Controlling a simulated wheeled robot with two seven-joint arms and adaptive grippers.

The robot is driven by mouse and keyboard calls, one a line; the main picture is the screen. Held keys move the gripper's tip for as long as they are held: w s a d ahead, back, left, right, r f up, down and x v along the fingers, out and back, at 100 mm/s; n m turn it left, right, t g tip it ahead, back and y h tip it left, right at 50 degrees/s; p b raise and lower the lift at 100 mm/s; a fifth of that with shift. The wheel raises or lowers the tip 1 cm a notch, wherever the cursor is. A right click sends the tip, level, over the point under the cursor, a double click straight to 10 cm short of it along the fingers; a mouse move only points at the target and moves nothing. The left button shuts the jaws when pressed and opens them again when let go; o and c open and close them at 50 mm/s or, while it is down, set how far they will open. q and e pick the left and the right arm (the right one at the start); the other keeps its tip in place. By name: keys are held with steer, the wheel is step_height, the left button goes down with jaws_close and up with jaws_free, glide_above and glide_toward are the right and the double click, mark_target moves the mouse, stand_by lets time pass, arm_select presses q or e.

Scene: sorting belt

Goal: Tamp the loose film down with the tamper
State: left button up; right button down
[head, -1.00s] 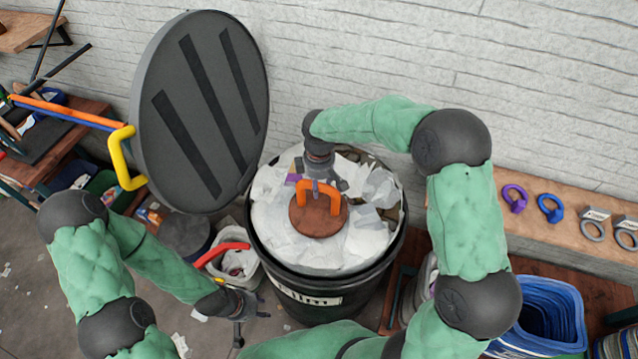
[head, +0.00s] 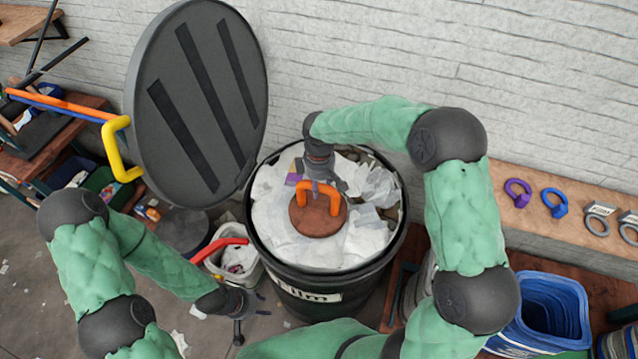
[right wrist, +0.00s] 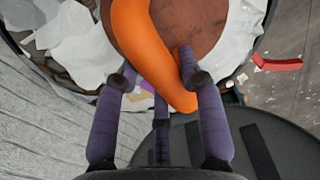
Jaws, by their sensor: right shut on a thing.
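The tamper has a round brown disc (head: 318,222) and an orange loop handle (head: 304,203). My right gripper (head: 320,187) is shut on the orange handle, which also shows between its fingers in the right wrist view (right wrist: 150,60). The disc lies flat on the loose white film (head: 365,238) inside a black bin (head: 300,285) labelled Film. Film pieces surround the disc on all sides and reach near the rim. My left gripper (head: 243,318) hangs low to the left of the bin, away from the tamper; its fingers are too small to tell open or shut.
The round dark lid (head: 200,110) with a yellow handle (head: 118,150) stands open at the bin's left. A small pail with a red handle (head: 220,246) is beside the bin. A wooden bench (head: 580,235) with rings is at right, above a blue basket (head: 550,315).

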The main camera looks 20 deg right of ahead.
steer(key=shift+s+f+b, duration=0.15)
steer(key=shift+f+b, duration=0.95)
steer(key=shift+f, duration=0.85)
steer(key=shift+r+p, duration=1.6)
steer(key=shift+r, duration=0.9)
steer(key=shift+w+f, duration=0.15)
steer(key=shift+w, duration=0.05)
